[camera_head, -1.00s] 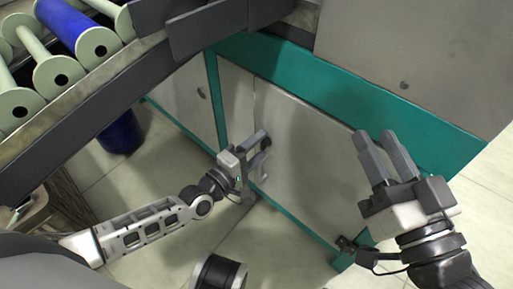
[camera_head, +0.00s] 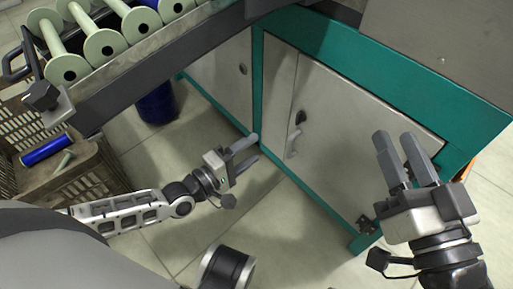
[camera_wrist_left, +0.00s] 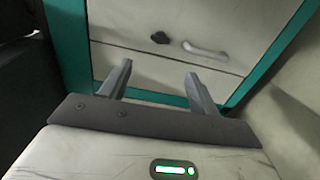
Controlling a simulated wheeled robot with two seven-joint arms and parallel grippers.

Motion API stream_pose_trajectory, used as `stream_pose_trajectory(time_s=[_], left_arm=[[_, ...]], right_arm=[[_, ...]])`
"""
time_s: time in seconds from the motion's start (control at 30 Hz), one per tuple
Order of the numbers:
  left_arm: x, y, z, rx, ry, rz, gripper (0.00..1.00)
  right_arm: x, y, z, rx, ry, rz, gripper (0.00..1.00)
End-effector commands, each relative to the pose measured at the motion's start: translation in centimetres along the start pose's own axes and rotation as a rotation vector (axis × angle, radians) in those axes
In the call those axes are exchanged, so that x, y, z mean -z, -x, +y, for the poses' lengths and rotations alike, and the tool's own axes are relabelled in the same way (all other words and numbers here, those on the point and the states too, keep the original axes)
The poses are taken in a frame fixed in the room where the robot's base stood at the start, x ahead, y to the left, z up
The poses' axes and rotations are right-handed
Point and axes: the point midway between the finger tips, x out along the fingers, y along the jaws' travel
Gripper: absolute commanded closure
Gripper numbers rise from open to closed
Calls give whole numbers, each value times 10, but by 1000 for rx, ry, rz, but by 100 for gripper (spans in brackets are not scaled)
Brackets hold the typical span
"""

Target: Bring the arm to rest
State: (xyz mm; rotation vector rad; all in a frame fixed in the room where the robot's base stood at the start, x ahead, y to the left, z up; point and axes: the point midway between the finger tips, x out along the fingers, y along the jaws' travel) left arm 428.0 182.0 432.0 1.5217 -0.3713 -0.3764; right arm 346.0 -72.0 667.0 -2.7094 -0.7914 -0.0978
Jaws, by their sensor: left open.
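My left gripper (camera_head: 246,153) is open and empty, in front of the cabinet's lower doors. The left wrist view shows its two fingers (camera_wrist_left: 158,82) apart with nothing between them. A cabinet door (camera_wrist_left: 160,70) with a pale handle lies beyond the fingertips. My right gripper (camera_head: 396,148) is raised in front of the cabinet at the right. Its two fingers stand a little apart with nothing seen between them.
The cabinet (camera_head: 262,75) has a teal frame and pale doors. A rack of pale green bobbins (camera_head: 100,45) is at upper left. A crate (camera_head: 85,180) holds a blue bobbin (camera_head: 47,150). A dark blue cylinder (camera_head: 158,103) stands on the floor. Some floor is clear.

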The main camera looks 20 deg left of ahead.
Motion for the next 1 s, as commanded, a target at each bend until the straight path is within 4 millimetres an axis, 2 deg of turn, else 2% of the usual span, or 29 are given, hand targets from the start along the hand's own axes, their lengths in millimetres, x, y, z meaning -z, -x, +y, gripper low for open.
stream_pose_trajectory(time_s=[0.73, 0.87, 1.0], left_arm=[[-1, 3, 3, -2, -8, -8, 38], [-26, -9, 27, -19, -115, -37, 38], [-60, -25, 80, -51, -387, -68, 38]], right_arm=[[2, -1, 0, 4, 8, 4, 64], [4, -2, -1, 3, 7, 3, 64], [9, -2, -2, 3, 6, 3, 64]])
